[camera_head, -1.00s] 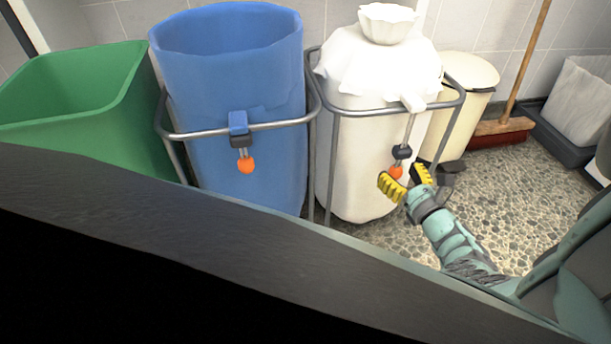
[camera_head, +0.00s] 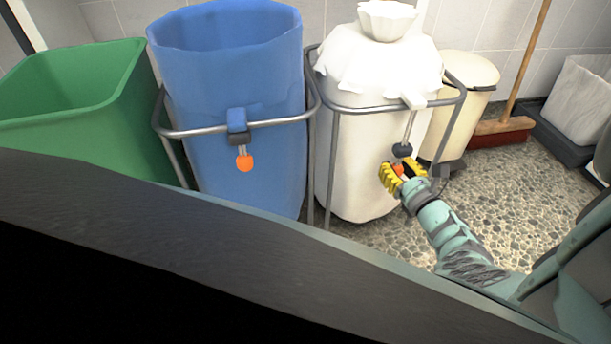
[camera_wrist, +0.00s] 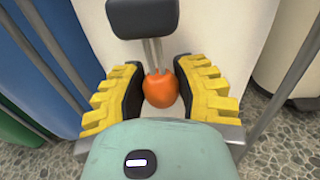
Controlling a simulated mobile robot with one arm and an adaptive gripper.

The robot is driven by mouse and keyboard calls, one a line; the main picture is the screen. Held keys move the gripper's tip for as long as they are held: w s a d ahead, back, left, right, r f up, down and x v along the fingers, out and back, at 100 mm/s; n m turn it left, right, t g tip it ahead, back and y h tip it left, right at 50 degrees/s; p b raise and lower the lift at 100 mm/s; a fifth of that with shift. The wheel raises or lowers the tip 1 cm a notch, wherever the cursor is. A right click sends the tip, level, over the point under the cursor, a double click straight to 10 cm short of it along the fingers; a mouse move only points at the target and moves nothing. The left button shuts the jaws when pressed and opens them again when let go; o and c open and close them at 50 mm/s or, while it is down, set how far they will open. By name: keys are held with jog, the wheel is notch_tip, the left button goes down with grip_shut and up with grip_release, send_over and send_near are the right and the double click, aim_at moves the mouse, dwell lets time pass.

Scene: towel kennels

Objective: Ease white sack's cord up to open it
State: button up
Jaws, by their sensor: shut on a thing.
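The white sack (camera_head: 352,165) hangs in a metal frame, its top gathered into a closed ruffled neck (camera_head: 387,20). Its cord (camera_head: 410,126) hangs down the front through a dark toggle (camera_head: 402,150) to an orange ball. My gripper (camera_head: 399,176), with yellow ridged fingers, is shut on the orange ball below the toggle. The wrist view shows the orange ball (camera_wrist: 160,89) between the two fingers, with the pale double cord (camera_wrist: 152,54) rising from it to the dark toggle (camera_wrist: 143,17). The fingers partly hide the ball in the head view.
A blue sack (camera_head: 235,90) in a like frame stands to the left, with its own toggle and orange ball (camera_head: 244,163). A green bin (camera_head: 70,105) is at far left. A cream bin (camera_head: 470,72) and a broom (camera_head: 505,128) stand behind at right.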

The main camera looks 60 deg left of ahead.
aim_at(397, 125)
grip_shut()
jog(key=shift+r, duration=0.1)
notch_tip(397, 125, up, 10)
jog(key=p, duration=0.9)
jog(key=shift+f+p, duration=0.25)
jog(key=shift+p, duration=0.1)
jog(key=shift+a, duration=0.1)
jog(key=shift+r, duration=0.1)
jog(key=shift+o, duration=1.8)
grip_release()
jog(key=o, duration=0.4)
jog(key=shift+f, duration=0.2)
jog(key=shift+o, duration=0.2)
jog(key=shift+d, duration=0.2)
